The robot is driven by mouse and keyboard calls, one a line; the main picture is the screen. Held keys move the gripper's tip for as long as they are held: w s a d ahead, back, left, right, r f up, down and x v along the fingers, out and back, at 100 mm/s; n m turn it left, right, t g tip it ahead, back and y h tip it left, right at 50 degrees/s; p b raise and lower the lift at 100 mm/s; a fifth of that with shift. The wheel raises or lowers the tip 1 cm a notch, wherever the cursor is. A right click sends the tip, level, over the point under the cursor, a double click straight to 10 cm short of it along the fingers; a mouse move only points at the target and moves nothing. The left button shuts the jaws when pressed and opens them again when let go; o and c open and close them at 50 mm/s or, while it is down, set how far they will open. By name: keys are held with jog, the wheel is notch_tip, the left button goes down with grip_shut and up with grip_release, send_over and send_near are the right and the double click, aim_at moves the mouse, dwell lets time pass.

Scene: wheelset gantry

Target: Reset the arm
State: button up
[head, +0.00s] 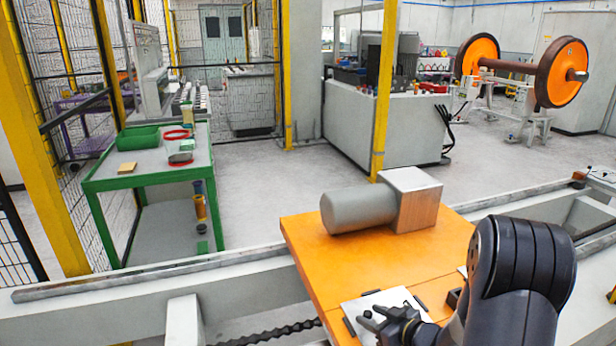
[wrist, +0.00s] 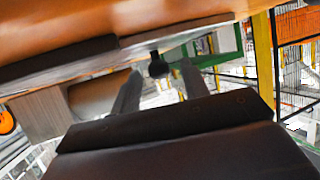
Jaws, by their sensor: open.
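My gripper (head: 369,316) is low over a white plate (head: 398,298) at the front of the orange table top (head: 318,262). Its two grey fingers are spread apart, and they also show in the wrist view (wrist: 157,80). A small black round thing (wrist: 158,66) appears between the fingertips in the wrist view, apparently by the plate. I cannot tell whether the fingers touch it. My dark arm comes in from the lower right and hides part of the table.
A grey cylinder (head: 352,209) joined to a brown-sided block (head: 412,200) lies at the table's back. A rail (head: 150,272) runs behind the table. A green-framed cart (head: 150,168) with trays stands at left, a yellow post (head: 383,90) behind, and an orange-wheeled wheelset (head: 520,66) at right.

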jog(key=x, duration=0.3)
jog(key=shift+s+f+b, duration=0.1)
jog(key=shift+f+b, duration=0.15)
jog(key=shift+b, duration=0.05)
jog(key=shift+s+d+r+p, duration=0.15)
jog(key=shift+r+p, duration=0.6)
jog(key=shift+r, duration=1.2)
